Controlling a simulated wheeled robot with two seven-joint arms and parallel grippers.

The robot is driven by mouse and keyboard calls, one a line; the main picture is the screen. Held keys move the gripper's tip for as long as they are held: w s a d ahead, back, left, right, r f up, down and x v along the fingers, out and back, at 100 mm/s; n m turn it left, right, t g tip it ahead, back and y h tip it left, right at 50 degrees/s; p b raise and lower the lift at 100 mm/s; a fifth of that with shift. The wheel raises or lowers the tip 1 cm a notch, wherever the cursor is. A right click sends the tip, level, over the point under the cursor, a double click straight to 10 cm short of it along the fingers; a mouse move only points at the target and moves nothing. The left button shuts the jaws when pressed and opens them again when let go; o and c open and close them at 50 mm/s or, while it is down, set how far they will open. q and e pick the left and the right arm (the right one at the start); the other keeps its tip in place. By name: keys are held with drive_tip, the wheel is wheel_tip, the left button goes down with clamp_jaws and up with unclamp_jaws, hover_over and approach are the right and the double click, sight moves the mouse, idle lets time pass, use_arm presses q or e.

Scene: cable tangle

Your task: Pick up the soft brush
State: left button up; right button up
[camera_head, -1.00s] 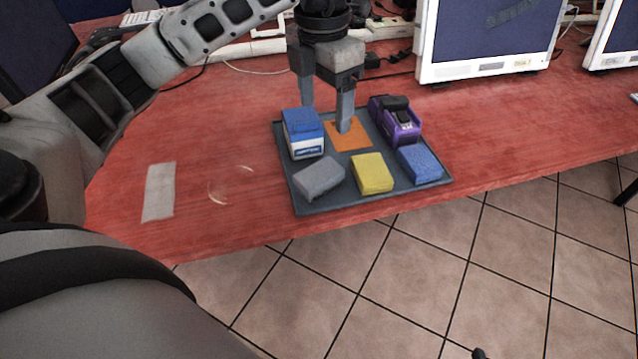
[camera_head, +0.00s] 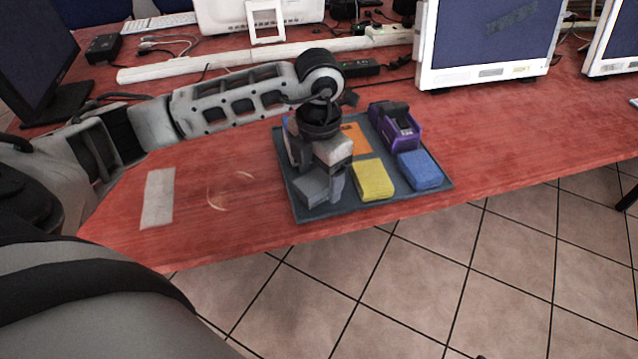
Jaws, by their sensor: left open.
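A dark tray (camera_head: 318,211) lies on the red table and holds several items. No item shows clear bristles, so I cannot tell which one is the soft brush. A grey block (camera_head: 312,192) lies in the tray's front left part, with a yellow block (camera_head: 373,180) and a blue block (camera_head: 419,170) to its right. My left gripper (camera_head: 319,184) is open, pointing down over the grey block, with a finger near its right side. I cannot tell whether it touches. A purple device (camera_head: 396,127) and an orange square (camera_head: 356,139) lie behind. The blue-and-white box is mostly hidden by my gripper.
A white monitor (camera_head: 425,70) stands behind the tray. A grey strip (camera_head: 158,197) lies on the table to the left. Cables and a power strip (camera_head: 388,37) lie at the back. The table's front edge is close to the tray. The table right of the tray is clear.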

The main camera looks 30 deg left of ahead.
use_arm(q)
drive_tip(key=shift+f, duration=0.9)
drive_tip(key=c, duration=1.2)
drive_tip(key=shift+r, duration=0.1)
drive_tip(key=shift+w+r, duration=0.1)
drive_tip(key=shift+r, duration=0.5)
drive_tip(key=s+r, duration=0.1)
drive_tip(key=r, duration=0.1)
drive_tip(key=s+r, duration=0.1)
drive_tip(key=r, duration=0.1)
drive_tip(key=s+r, duration=0.2)
drive_tip(key=shift+d+r, duration=0.3)
drive_tip(key=shift+r, duration=0.05)
drive_tip(key=s+r, duration=0.1)
drive_tip(key=s, duration=0.2)
drive_tip(key=s+d+r, duration=0.1)
drive_tip(key=s+r, duration=0.1)
drive_tip(key=s, duration=0.1)
drive_tip(key=s+r, duration=0.2)
drive_tip(key=s, duration=0.2)
drive_tip(key=shift+d, duration=0.35)
